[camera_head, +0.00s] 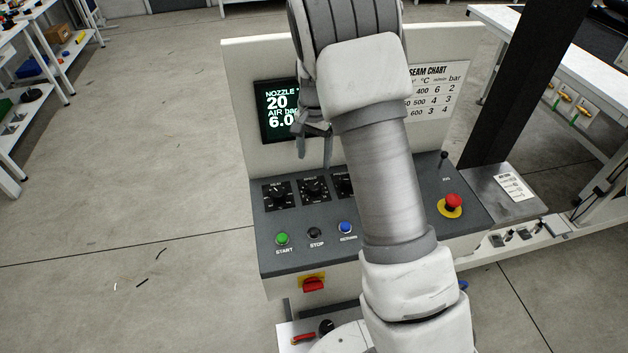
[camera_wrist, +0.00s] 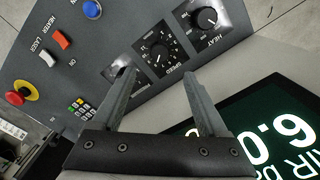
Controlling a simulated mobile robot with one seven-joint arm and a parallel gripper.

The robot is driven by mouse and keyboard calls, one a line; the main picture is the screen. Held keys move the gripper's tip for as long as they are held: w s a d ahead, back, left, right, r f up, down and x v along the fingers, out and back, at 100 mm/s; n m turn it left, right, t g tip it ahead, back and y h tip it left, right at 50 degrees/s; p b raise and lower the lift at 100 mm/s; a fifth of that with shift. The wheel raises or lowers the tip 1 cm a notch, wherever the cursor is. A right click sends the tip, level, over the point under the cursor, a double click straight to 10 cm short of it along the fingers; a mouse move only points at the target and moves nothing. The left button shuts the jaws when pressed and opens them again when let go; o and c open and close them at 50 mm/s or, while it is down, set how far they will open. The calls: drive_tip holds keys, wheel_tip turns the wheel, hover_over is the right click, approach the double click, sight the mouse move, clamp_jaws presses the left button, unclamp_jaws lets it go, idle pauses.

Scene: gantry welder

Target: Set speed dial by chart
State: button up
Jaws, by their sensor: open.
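The black speed dial (camera_wrist: 160,54) sits between my fingertips in the wrist view, on a plate with white scale marks; it is the middle dial (camera_head: 312,188) in the head view. My gripper (camera_wrist: 158,74) is open and empty, its fingers apart and pointing toward the dial row; in the head view my gripper (camera_head: 315,158) hangs above that row. I cannot tell the gap to the dial. The seam chart (camera_head: 430,95) is partly hidden by my arm; rows ending "400 6 2", "500 4 3" and "600 3 4" show. The dial's exact setting is too small to read.
The heat dial (camera_wrist: 208,18) is beside the speed dial; a third dial is partly covered by my finger. The display (camera_head: 277,110) reads nozzle 20, air 6.0. Start (camera_head: 282,239), stop (camera_head: 315,232) and blue (camera_head: 346,228) buttons and an emergency stop (camera_head: 453,202) share the panel.

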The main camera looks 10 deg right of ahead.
sight(314, 185)
wheel_tip(314, 185, down, 10)
drive_tip(key=shift+f+p, duration=0.15)
drive_tip(key=shift+p, duration=0.45)
clamp_jaws()
